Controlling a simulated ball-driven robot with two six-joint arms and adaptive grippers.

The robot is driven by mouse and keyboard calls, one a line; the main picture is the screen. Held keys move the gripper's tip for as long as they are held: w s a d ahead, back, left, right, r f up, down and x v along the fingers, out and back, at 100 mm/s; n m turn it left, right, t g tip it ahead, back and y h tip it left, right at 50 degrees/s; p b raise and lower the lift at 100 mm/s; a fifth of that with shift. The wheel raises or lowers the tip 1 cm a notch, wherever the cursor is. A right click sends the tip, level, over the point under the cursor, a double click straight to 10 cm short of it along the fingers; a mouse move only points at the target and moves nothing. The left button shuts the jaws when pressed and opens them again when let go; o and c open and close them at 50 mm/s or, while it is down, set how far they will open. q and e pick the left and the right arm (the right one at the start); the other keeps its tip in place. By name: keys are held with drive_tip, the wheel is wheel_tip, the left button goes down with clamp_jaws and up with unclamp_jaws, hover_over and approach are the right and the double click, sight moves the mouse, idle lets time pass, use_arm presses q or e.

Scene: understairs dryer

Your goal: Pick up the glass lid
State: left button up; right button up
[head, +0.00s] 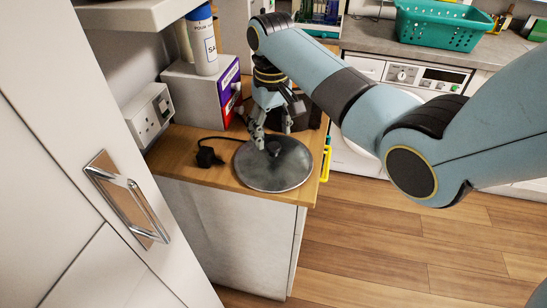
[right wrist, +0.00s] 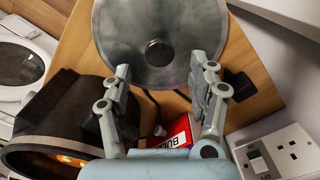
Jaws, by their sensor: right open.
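The glass lid (head: 274,165) is a round, greyish disc with a dark knob at its centre. It lies flat on the wooden worktop (head: 205,172) near the front right edge. In the right wrist view the lid (right wrist: 190,30) fills the top middle, with its knob (right wrist: 159,52) facing me. My right gripper (head: 273,140) is above the lid close to the knob in the head view. In the right wrist view its open fingers (right wrist: 160,75) are spread to either side, the knob lying just beyond the tips. Nothing is between the fingers. My left gripper is out of view.
A black plug with cable (head: 208,156) lies left of the lid. A box (head: 208,90) carrying a labelled container (head: 202,45) stands behind, near a wall socket (head: 150,115). A dark round-mouthed appliance (right wrist: 60,130) stands beside the gripper. A teal basket (head: 440,25) sits on the far counter.

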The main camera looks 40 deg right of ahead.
sight(274, 145)
drive_tip(key=f, duration=0.2)
drive_tip(key=s+f, duration=0.1)
drive_tip(key=f, duration=0.1)
drive_tip(key=shift+w+f, duration=0.1)
drive_tip(key=shift+f, duration=0.15)
clamp_jaws()
